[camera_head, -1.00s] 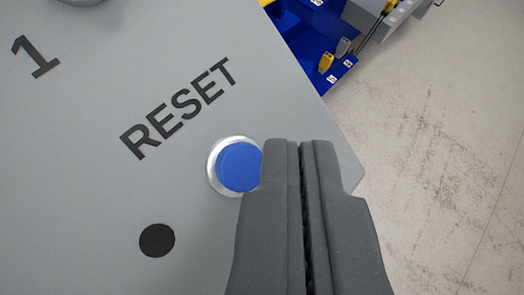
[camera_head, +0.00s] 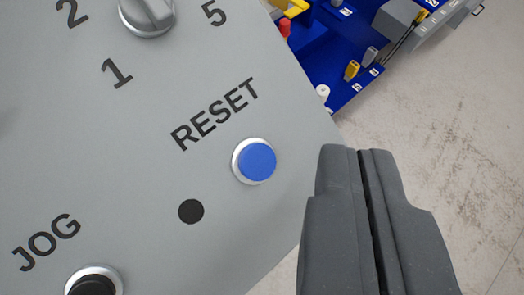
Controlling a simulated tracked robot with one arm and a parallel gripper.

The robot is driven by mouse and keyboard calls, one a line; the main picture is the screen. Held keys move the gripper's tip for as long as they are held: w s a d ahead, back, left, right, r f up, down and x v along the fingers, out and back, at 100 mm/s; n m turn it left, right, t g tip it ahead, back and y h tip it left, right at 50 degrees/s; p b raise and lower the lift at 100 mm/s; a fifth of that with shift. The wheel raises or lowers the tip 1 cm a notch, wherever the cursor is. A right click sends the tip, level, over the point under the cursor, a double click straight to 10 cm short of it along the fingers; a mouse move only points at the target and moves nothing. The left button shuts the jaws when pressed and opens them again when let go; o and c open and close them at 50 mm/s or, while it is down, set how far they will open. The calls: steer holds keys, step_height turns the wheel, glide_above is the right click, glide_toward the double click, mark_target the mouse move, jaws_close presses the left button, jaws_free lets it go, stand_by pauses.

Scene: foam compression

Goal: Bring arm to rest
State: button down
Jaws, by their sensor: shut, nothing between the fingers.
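My gripper (camera_head: 358,152) is shut and empty, its two dark grey fingers pressed together at the lower right of the view. Its tips show just beyond the right edge of a grey control panel (camera_head: 230,240). A blue RESET button (camera_head: 257,162) in a silver ring sits on the panel to the left of the fingertips. A gap shows between the fingers and the button in the picture. The rest of my arm is out of view.
The panel also bears a round black spot (camera_head: 191,211), a black JOG button (camera_head: 92,285) and a silver selector knob (camera_head: 147,14). Blue equipment (camera_head: 335,60) with small yellow and red parts stands beyond the panel. Bare pale floor (camera_head: 465,150) lies at right.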

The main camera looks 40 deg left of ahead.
steer(key=s+d+r+m+t+h+b, duration=0.1)
steer(key=d+r+m+t+h+b, duration=0.15)
steer(key=d+r, duration=0.55)
steer(key=s+d+r+m+t+h+b, duration=0.15)
steer(key=d+r+b, duration=0.3)
steer(key=r, duration=0.65)
steer(key=s+d+r+m+h+b, duration=0.1)
steer(key=s+d+r+m+b, duration=0.1)
steer(key=s+r, duration=0.6)
steer(key=s+d+r+m+t+h+b, duration=0.1)
steer(key=s+d+r+m+b, duration=0.1)
steer(key=s+r, duration=0.7)
steer(key=shift+s+d+t+b, duration=0.3)
steer(key=shift+s+d+b, duration=0.35)
steer(key=shift+b, duration=0.25)
